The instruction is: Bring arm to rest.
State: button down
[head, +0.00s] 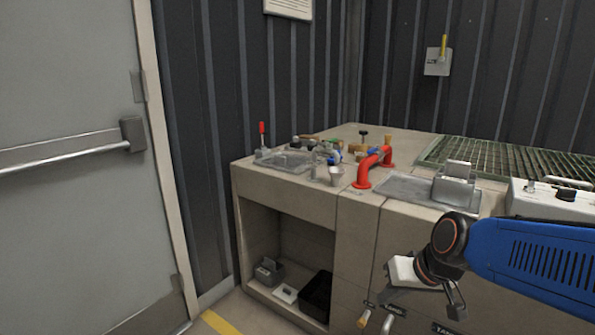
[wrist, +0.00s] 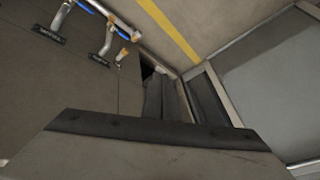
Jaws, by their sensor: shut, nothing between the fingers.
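My blue arm (head: 540,262) reaches in from the right edge of the head view, in front of the bench. My gripper (head: 456,305) hangs at its end, pointing down, in front of the bench's front face. It is small and dark in this view. It is shut and holds nothing. A pale part (head: 405,271) sits beside the wrist joint. The fingertips are not clear in the wrist view.
The bench (head: 365,225) carries a red pipe (head: 372,167), small fittings, a metal box (head: 454,187) and a green grating (head: 510,158). Valve handles (wrist: 108,38) project from its front. A black bin (head: 317,293) stands in the open lower shelf. A grey door (head: 65,200) is at left.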

jog(key=s+d+h, duration=0.1)
jog(key=s+d, duration=0.3)
jog(key=s, duration=0.3)
jog(key=s+d+r+h, duration=0.1)
jog(key=s+d+h, duration=0.1)
jog(key=s+d, duration=0.2)
jog(key=s, duration=0.2)
jog(key=shift+s+d+m, duration=0.3)
jog(key=shift+s, duration=0.05)
dwell(1.2)
